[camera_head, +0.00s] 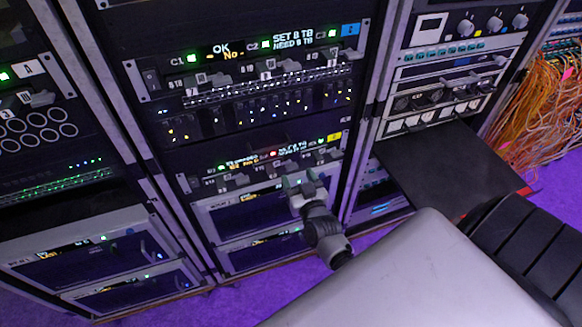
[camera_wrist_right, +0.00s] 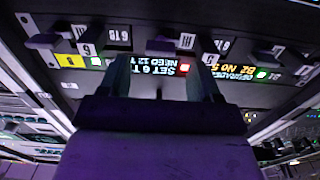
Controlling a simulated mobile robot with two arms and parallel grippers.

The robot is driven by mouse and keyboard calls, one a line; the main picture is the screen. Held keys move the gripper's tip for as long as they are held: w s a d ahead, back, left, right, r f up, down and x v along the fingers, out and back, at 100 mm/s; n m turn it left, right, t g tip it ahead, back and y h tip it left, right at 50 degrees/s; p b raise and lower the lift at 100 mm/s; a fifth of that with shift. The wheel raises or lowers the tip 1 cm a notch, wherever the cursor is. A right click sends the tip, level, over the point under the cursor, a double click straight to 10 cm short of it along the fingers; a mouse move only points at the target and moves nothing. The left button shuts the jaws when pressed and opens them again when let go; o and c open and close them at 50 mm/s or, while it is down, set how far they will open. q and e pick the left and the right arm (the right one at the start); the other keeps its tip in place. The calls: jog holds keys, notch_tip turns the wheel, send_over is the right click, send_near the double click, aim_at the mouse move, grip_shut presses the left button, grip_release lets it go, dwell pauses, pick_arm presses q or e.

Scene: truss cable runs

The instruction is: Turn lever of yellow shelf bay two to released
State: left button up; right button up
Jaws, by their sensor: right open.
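The yellow-tagged shelf panel (camera_head: 265,168) is in the lower part of the middle rack, with its yellow tag (camera_head: 334,137) at the right end. It carries a row of small grey levers, lit displays and status lights. My right gripper (camera_head: 303,182) is just in front of this panel and hides part of it. In the right wrist view the panel is upside down, with the yellow tag (camera_wrist_right: 70,60) at left. My right gripper (camera_wrist_right: 160,78) is open there, its fingers on either side of a display beside a red light. A grey lever (camera_wrist_right: 161,46) lies just beyond the fingertips; contact cannot be told. My left gripper is out of view.
A blue-tagged shelf (camera_head: 262,62) with levers and cables is above. Drawer-like units (camera_head: 245,217) lie below the yellow panel. A black shelf (camera_head: 450,170) juts out at right, and orange cables (camera_head: 545,105) hang beyond it. Purple floor shows below.

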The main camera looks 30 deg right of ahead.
aim_at(293, 169)
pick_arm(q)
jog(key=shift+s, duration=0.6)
pick_arm(e)
jog(key=shift+x, duration=2.1)
jog(key=shift+c, duration=0.5)
jog(key=c, duration=0.8)
